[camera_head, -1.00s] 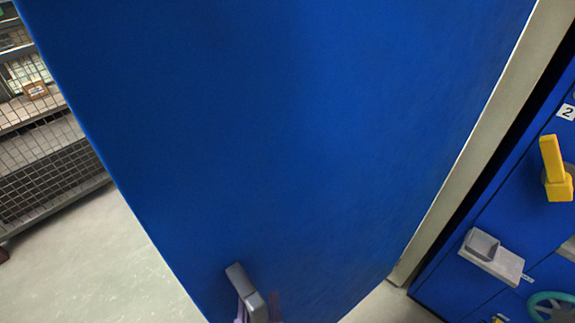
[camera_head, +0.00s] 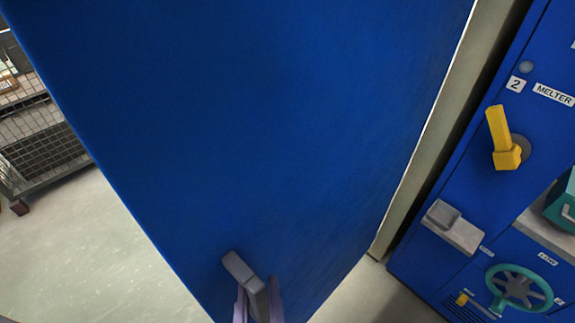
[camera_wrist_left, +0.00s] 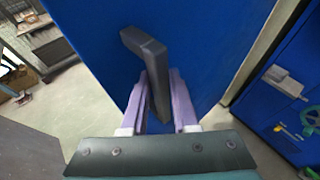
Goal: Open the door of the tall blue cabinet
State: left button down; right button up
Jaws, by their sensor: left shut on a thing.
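The tall blue cabinet's door (camera_head: 230,130) fills most of the head view, its left edge standing free over the floor. A grey bar handle (camera_head: 240,270) is on the lower part of the door; it also shows tilted in the left wrist view (camera_wrist_left: 145,44). My left gripper (camera_head: 258,300) has its lilac fingers closed on either side of the handle; they also show in the left wrist view (camera_wrist_left: 160,98). The door hides the cabinet's inside. My right gripper is not in view.
To the right is a blue unit labelled MELTER (camera_head: 470,190) with a yellow lever (camera_head: 502,138), a grey bracket (camera_head: 452,228) and a teal wheel (camera_head: 518,288). A wire-mesh rack (camera_head: 42,155) stands at the left. Pale floor (camera_head: 110,240) between rack and door is clear.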

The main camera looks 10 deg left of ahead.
pick_arm(q)
jog(key=shift+a+f, duration=0.1)
jog(key=c, duration=0.8)
grip_release()
jog(key=p+v, duration=0.2)
jog(key=v, duration=0.8)
jog(key=shift+p, duration=0.4)
